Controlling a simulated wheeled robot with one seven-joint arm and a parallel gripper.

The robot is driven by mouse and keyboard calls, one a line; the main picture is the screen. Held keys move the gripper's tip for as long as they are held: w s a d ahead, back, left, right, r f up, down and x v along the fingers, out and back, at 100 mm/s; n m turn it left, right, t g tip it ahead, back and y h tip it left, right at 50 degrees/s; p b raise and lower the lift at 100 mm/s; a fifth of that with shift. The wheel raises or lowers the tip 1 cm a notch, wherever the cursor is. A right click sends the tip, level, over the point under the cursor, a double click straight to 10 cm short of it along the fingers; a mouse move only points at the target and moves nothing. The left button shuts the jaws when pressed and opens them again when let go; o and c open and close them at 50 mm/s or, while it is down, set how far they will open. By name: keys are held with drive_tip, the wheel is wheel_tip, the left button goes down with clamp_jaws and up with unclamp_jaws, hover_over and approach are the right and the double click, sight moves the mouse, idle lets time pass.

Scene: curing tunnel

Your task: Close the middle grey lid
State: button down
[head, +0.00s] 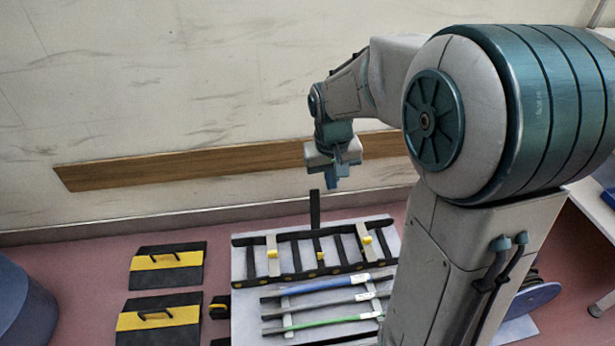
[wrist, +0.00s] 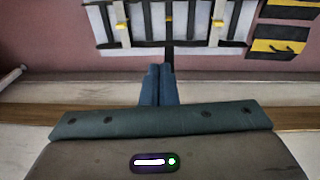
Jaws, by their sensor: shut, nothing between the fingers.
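A narrow dark grey lid (head: 315,209) stands upright at the back edge of a black frame (head: 236,240), near the middle of its length. I take it as the middle grey lid, standing open. In the wrist view the lid (wrist: 169,55) shows as a dark strip just beyond the fingertips. My gripper (head: 331,186) is shut and empty, pointing down above and slightly right of the lid's top in the head view. In the wrist view its blue fingers (wrist: 158,68) are together, close to the strip. I cannot tell whether they touch it.
Two pale strips (head: 272,243) with yellow pieces cross the frame. Grey, blue and green bars (head: 318,322) lie in front on the white board. Two black and yellow hatches (head: 167,267) are on the floor at left. A wooden rail (head: 180,167) runs along the wall behind.

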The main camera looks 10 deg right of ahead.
hover_over(313, 194)
drive_tip(key=s, duration=0.4)
wheel_tip(313, 194, down, 7)
drive_tip(key=w+f, duration=1)
wheel_tip(313, 194, down, 11)
drive_tip(key=w+b, duration=0.1)
drive_tip(key=b, duration=0.5)
drive_tip(key=shift+m+y, duration=0.3)
drive_tip(key=shift+y, duration=0.1)
drive_tip(key=shift+s+d+r+b, duration=0.1)
drive_tip(key=shift+s+r+b, duration=0.25)
drive_tip(key=shift+s, duration=0.6)
drive_tip(key=shift+s+d+r+b, duration=0.15)
drive_tip(key=shift+s+r, duration=0.35)
drive_tip(key=shift+s, duration=0.45)
drive_tip(key=shift+d, duration=0.15)
